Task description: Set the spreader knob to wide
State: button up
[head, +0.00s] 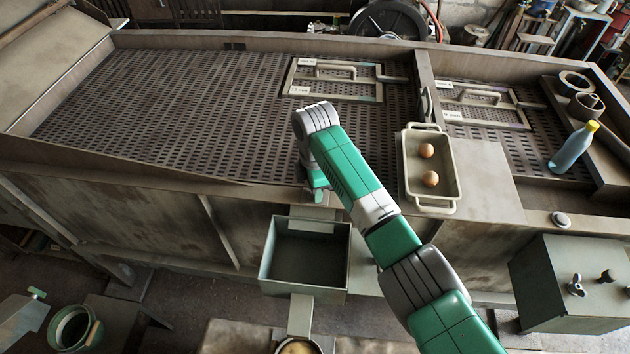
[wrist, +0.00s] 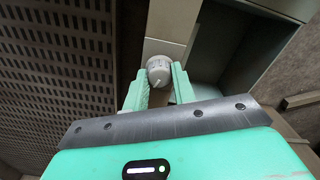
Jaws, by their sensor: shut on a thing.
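A round pale-grey knob (wrist: 158,68) with a short light mark on its face sits against a light panel in the wrist view. My gripper (wrist: 159,84) has its two green fingers on either side of the knob and is shut on it. In the head view my gripper (head: 318,188) is at the front edge of the machine, above the open bin. The knob is hidden there by my arm. I can make out no setting labels around the knob.
An open grey bin (head: 304,284) hangs below my gripper. A tray (head: 409,180) with two eggs and a blue bottle (head: 572,148) stand to the right. A green-grey box (head: 560,270) with dark knobs is at the lower right. Perforated decking (head: 170,110) spreads behind.

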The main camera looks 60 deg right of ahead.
jog(key=m, duration=0.1)
jog(key=m+p, duration=0.2)
jog(key=shift+r+m, duration=0.25)
jog(key=shift+m, duration=0.15)
jog(key=m+p, duration=0.2)
jog(key=m, duration=0.1)
jog(key=shift+m, duration=0.3)
jog(key=m+p, duration=0.1)
jog(key=m, duration=0.2)
jog(key=shift+m, duration=0.3)
jog(key=shift+f+m+p, duration=0.1)
jog(key=shift+m+p, duration=0.2)
jog(key=shift+m, duration=1.3)
jog(key=o, duration=1)
jog(key=shift+f, duration=0.1)
notch_tip(320, 180, up, 8)
jog(key=shift+f, duration=0.1)
